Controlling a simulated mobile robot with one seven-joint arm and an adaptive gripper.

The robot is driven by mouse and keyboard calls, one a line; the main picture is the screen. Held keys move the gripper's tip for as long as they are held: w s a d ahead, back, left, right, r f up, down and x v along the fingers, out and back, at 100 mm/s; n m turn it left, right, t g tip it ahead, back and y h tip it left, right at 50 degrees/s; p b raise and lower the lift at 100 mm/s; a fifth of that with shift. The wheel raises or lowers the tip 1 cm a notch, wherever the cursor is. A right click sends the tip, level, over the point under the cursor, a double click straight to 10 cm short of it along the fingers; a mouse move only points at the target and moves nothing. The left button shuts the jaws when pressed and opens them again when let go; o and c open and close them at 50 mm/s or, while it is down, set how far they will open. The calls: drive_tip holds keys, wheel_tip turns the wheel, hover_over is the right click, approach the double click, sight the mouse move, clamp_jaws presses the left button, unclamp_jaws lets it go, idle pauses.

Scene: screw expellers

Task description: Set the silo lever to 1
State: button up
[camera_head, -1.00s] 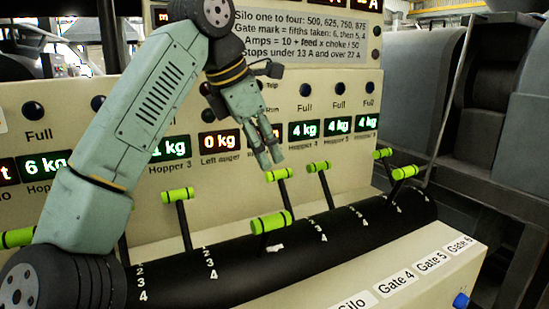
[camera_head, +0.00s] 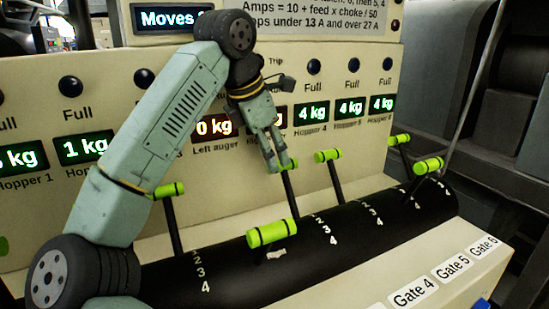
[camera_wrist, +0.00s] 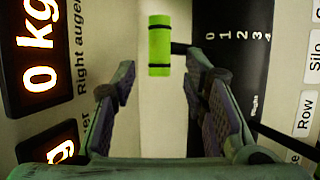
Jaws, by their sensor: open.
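The lever before my gripper has a green handle with black bands (camera_head: 287,165), seen at the fingertips in the head view. In the wrist view this handle (camera_wrist: 159,45) stands ahead of and between the fingertips, with no clear contact. Its dark rod runs right towards the black drum, near the 0 end of a 0 to 4 scale (camera_wrist: 238,36). The Silo label (camera_wrist: 315,45) lies roughly in line with that scale, so this appears to be the silo lever. It leans towards the panel. My gripper (camera_head: 274,158) is open and empty; its fingers also show in the wrist view (camera_wrist: 160,80).
Another green-handled lever (camera_head: 271,233) leans forward just in front. More levers stand to the left (camera_head: 168,190) and right (camera_head: 327,156). The upright panel (camera_head: 50,100) with lit displays is close behind my gripper. The black drum (camera_head: 300,262) carries the scales.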

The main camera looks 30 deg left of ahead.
drive_tip(key=shift+x, duration=1.6)
clamp_jaws()
